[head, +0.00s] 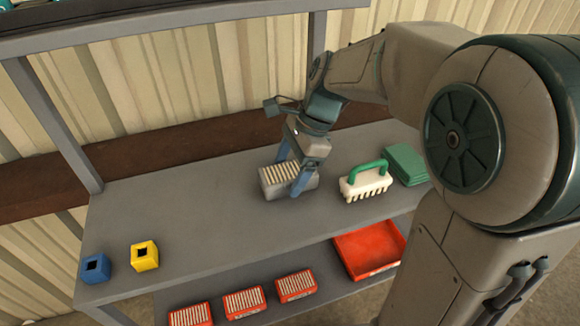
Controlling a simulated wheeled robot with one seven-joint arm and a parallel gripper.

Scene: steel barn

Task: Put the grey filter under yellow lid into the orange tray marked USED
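A grey filter (268,187) with pale pleats on top is at the middle of the upper shelf, uncovered. My gripper (290,178) points down over it with one blue finger behind and one in front. I cannot tell whether the fingers press on it, or whether it touches the shelf. A yellow cube-shaped piece (146,263) with a dark square opening stands at the shelf's left; no filter shows under it. An orange-red tray (346,253) is on the lower shelf at the right. It looks empty, and no marking is readable.
A blue cube (97,276) with an opening stands left of the yellow one. A white brush with a green handle (367,181) and folded green cloths (404,163) are right of my gripper. Three red pleated filters (243,303) line the lower shelf. The upper shelf's left middle is clear.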

